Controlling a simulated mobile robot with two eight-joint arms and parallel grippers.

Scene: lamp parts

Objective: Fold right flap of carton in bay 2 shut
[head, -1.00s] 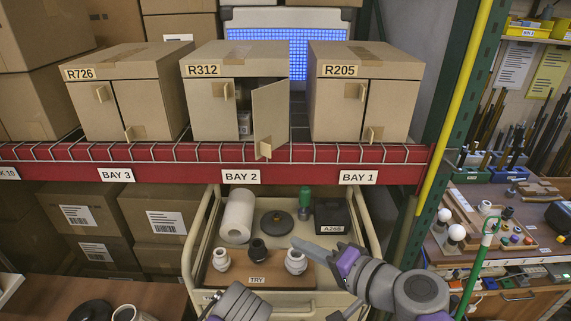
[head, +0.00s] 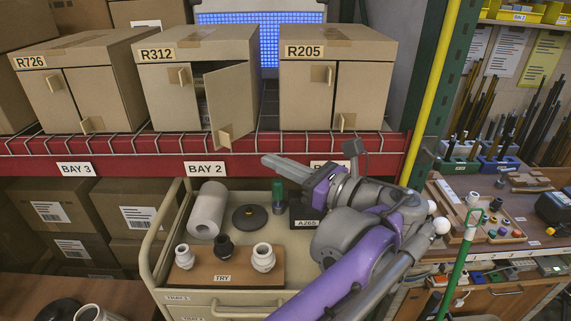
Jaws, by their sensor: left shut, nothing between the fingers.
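The carton R312 (head: 200,42) stands on the shelf above the BAY 2 label (head: 205,169). Its left flap (head: 174,98) is shut. Its right flap (head: 230,98) stands open, swung outward, with a small tab (head: 225,136) low on its free edge. A dark gap shows behind the flap; most of the carton's inside is hidden. My left gripper (head: 268,162) is shut and empty. It points left in front of the red shelf beam, lower than the open flap and right of its tab, seemingly apart from it. My right gripper is not in view.
Closed cartons R726 (head: 70,80) and R205 (head: 335,50) flank it. The red beam (head: 130,152) and wire edge run below. A cart (head: 148,265) with a roll (head: 207,210) and lamp parts stands beneath. A green post (head: 428,90) rises at right.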

